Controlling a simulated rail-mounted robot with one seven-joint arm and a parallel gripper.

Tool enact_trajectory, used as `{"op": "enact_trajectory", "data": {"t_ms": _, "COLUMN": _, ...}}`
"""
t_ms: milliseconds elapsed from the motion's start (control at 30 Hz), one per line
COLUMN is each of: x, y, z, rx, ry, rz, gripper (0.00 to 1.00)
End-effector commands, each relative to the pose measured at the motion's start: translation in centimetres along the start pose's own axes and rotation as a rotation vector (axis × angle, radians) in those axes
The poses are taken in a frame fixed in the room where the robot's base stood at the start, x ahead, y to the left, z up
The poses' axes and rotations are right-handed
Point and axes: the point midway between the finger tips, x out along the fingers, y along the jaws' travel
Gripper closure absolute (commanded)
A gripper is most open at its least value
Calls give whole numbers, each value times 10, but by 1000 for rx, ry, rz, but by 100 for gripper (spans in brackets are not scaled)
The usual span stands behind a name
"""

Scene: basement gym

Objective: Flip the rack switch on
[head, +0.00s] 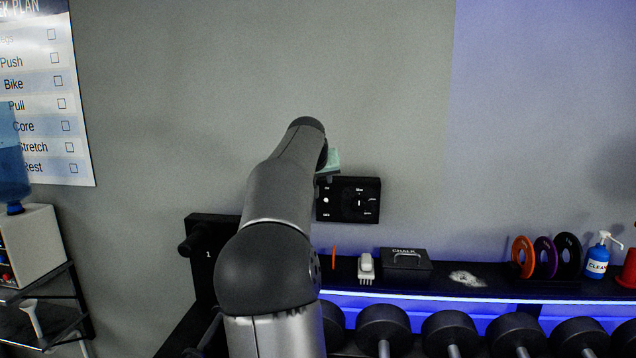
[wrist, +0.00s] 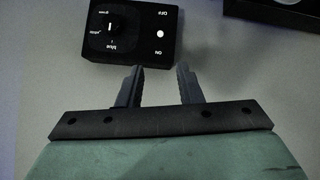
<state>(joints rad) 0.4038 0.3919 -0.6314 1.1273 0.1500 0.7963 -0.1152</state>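A black control box (head: 348,199) is on the grey wall above the shelf. It carries a white round-tipped switch (head: 326,201) on its left and a dial (head: 360,202) on its right. In the wrist view the box (wrist: 130,30) appears upside down, with the white switch (wrist: 160,33) between the OFF label above and the ON label below. Which way the switch is tipped is too small to tell. My gripper (wrist: 160,69) is open and empty, its fingertips just beyond the ON-side edge of the box in that view. In the head view my arm mostly hides it.
Below the box, a black shelf holds a white brush (head: 366,266), a chalk box (head: 405,262), coloured plates (head: 545,257) and a spray bottle (head: 598,255). Dumbbells (head: 385,325) sit underneath. A black bracket marked 1 (head: 207,254) is at left. The wall above the box is clear.

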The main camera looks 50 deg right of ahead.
Motion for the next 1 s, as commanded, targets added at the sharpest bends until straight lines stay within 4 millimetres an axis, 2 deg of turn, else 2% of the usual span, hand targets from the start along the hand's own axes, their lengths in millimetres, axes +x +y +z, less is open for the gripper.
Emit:
{"op": "enact_trajectory", "data": {"t_ms": 200, "x": -21, "y": 0, "z": 0, "rx": 0, "ry": 0, "rz": -1, "gripper": 67}}
{"op": "enact_trajectory", "data": {"t_ms": 833, "x": -23, "y": 0, "z": 0, "rx": 0, "ry": 0, "rz": -1, "gripper": 67}}
{"op": "enact_trajectory", "data": {"t_ms": 933, "x": -24, "y": -9, "z": 9, "rx": 0, "ry": -18, "rz": -24, "gripper": 67}}
{"op": "enact_trajectory", "data": {"t_ms": 1000, "x": -27, "y": -25, "z": 26, "rx": -1, "ry": -51, "rz": -68, "gripper": 67}}
